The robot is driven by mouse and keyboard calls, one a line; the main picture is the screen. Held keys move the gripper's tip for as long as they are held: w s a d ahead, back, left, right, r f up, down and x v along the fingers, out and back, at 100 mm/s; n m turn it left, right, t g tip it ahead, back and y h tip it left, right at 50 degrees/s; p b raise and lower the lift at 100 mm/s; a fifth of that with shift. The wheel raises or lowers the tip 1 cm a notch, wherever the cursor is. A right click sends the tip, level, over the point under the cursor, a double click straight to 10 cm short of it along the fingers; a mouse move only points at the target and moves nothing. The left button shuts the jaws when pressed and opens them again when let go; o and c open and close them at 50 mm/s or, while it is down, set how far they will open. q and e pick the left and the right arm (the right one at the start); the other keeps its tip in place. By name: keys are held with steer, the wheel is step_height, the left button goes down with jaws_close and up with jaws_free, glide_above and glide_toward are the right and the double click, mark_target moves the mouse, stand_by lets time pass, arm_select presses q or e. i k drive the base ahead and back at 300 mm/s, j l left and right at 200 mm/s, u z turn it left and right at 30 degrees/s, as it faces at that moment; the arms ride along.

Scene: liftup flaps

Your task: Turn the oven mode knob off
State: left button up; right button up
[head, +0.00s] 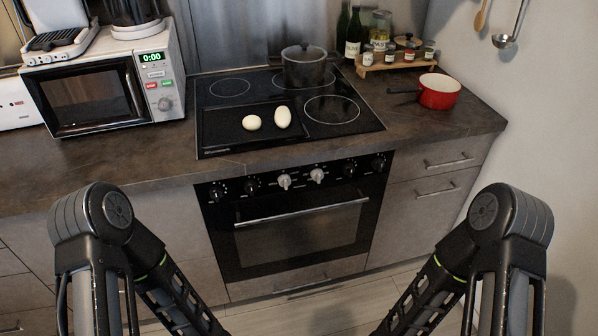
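The black oven (290,233) is built into the counter front, with its door shut and a long metal handle (301,208) across it. A row of knobs runs along the panel above the door. Two light grey knobs, a left one (284,182) and a right one (317,175), sit in the middle, with black knobs (252,186) on both sides. I cannot tell which is the mode knob or read the marks. Both my arms come in at the bottom, left and right. Both grippers are out of view below the frame.
A cooktop (291,110) above the oven holds a dark pot (304,68) and two pale egg-shaped items. A red pan (439,91) stands on the right counter, a microwave (100,84) on the left. The space before the oven front is clear between my arms.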

mark_target(284, 181)
steer(key=l+u, duration=0.15)
steer(key=u, duration=0.4)
steer(key=i+l+u, duration=0.2)
steer(key=l, duration=0.65)
steer(key=i+l+u, duration=0.1)
steer(key=l+u, duration=0.15)
steer(key=l, duration=0.6)
steer(key=l+u, duration=0.2)
steer(key=l, duration=0.7)
steer(key=i, duration=0.05)
